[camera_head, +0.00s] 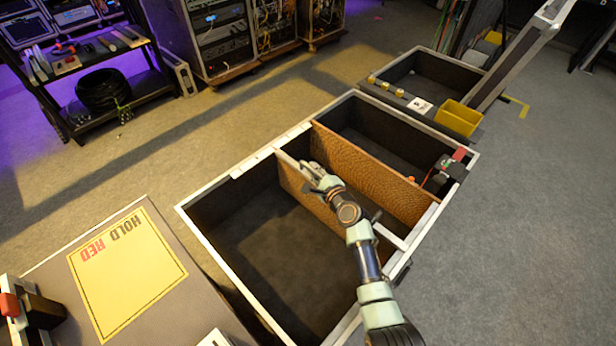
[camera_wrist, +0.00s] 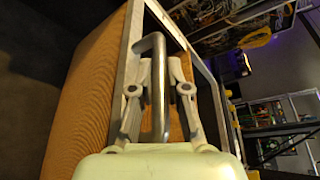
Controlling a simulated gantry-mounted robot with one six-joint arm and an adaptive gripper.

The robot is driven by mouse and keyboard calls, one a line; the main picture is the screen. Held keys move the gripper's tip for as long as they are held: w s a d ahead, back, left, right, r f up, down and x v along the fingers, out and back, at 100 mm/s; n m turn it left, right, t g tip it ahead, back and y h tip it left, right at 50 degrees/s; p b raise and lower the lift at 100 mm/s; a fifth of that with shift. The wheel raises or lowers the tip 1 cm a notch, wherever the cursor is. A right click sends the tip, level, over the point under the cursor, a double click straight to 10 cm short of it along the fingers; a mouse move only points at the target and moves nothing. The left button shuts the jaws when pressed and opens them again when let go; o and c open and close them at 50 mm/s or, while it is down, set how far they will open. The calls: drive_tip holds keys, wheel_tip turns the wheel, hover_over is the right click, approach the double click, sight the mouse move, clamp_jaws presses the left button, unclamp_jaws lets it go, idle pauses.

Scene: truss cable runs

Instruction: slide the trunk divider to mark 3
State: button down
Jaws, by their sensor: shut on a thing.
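The open trunk (camera_head: 205,222) has a pale metal rim. Two brown-faced dividers stand upright across it. The nearer trunk divider (camera_head: 291,183) has a pale top edge, and my arm hides part of it. My gripper (camera_head: 311,172) is at its far-left end, above its top edge. In the wrist view my gripper (camera_wrist: 159,70) is shut on a bent metal handle (camera_wrist: 160,110), with a finger on each side. The divider's tan face (camera_wrist: 92,100) shows left of the handle. The farther divider (camera_head: 375,172) stands apart to the right. Mark numbers on the rim are not legible.
The wide left compartment (camera_head: 270,250) looks empty. A small device with a red part (camera_head: 450,165) sits at the trunk's right end. A second case with a yellow bin (camera_head: 458,117) stands behind. A yellow "HOLD RED" panel (camera_head: 128,275) lies at lower left.

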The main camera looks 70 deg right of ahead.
drive_tip(key=c, duration=1.5)
unclamp_jaws()
drive_tip(key=shift+c, duration=0.2)
drive_tip(key=shift+o, duration=0.6)
drive_tip(key=shift+d, duration=0.15)
drive_tip(key=v, duration=1.2)
drive_tip(key=shift+r, duration=0.1)
